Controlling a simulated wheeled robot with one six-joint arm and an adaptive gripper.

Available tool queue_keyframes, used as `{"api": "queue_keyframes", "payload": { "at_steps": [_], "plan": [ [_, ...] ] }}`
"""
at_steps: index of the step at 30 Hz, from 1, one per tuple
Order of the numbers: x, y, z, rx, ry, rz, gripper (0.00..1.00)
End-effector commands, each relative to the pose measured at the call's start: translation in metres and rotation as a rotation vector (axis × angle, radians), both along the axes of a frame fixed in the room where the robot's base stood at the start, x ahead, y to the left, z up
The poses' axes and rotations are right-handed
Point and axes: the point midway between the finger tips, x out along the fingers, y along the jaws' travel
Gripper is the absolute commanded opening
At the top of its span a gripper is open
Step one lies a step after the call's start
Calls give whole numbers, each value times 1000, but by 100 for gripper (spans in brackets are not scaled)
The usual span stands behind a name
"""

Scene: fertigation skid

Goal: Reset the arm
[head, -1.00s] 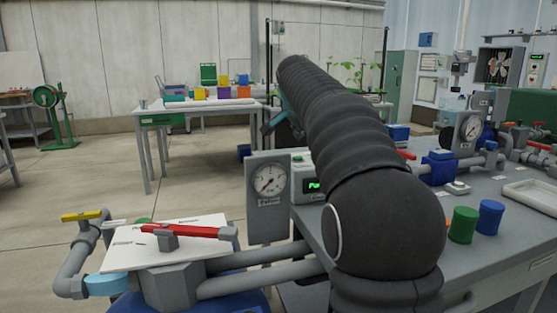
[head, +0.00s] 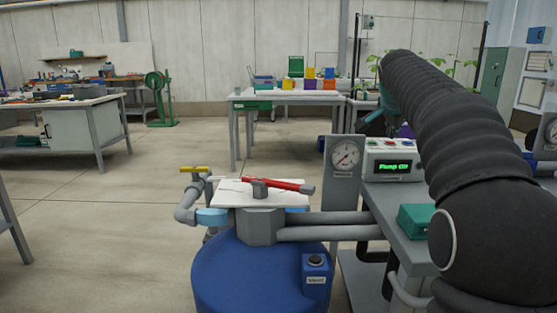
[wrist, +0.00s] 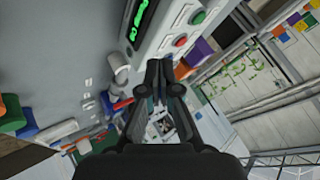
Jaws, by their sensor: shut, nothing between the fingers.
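My arm, in a dark ribbed sleeve, rises on the right side of the head view and leans up and to the left.
A gauge (head: 345,155) stands beside the panel. A teal box (head: 415,221) sits on the skid. Floor at left is open before a workbench (head: 75,107).

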Motion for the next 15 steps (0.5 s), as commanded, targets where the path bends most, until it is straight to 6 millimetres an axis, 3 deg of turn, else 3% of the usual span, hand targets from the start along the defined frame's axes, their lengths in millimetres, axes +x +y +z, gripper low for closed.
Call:
{"api": "queue_keyframes", "payload": {
  "at_steps": [8,15],
  "plan": [
    [-22,4,-2,-25,29,43,0],
    [-54,19,-10,-61,74,124,0]
  ]
}}
